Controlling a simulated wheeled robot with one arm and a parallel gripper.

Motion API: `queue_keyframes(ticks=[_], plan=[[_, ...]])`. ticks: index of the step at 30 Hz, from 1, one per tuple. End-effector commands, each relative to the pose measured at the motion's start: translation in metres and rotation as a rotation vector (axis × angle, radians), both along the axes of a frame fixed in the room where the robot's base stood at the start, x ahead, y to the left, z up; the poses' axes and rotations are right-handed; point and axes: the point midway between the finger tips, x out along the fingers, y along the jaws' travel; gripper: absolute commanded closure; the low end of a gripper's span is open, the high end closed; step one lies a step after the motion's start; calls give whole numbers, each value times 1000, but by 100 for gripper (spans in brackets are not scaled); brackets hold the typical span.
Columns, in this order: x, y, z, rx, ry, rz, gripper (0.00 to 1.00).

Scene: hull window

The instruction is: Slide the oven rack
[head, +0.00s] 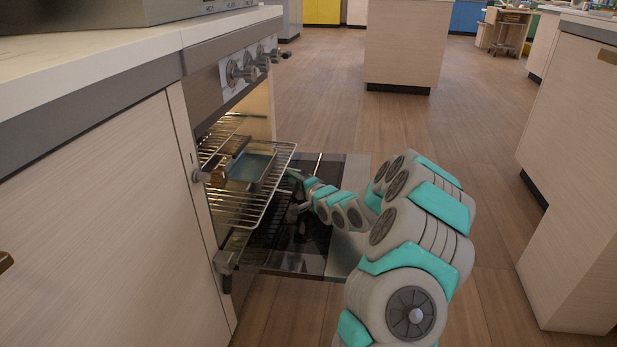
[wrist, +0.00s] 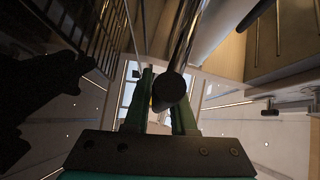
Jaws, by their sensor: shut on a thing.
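The oven rack (head: 272,208) is a wire rack. It sticks part of the way out of the oven, over the lowered oven door (head: 345,180). A blue-grey baking tray (head: 250,167) lies on it.
The oven front has several knobs (head: 248,68). A pale cabinet (head: 100,210) stands at the left, and another cabinet (head: 575,170) is at the right. Wooden floor (head: 460,120) is open between them. An island (head: 405,45) stands further back.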

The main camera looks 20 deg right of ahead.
Motion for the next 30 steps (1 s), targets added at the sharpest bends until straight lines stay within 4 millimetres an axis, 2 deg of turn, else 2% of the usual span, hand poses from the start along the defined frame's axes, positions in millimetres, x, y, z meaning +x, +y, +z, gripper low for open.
queue_keyframes(ticks=[1, 6, 15, 21, 30], plan=[[8, 16, 1, 0, 5, 7, 100], [34, 55, 1, -1, 3, 9, 100], [72, 110, -2, -1, 5, 5, 100], [89, 132, 0, -2, 0, 2, 100], [97, 145, -1, -1, 1, 2, 100]])
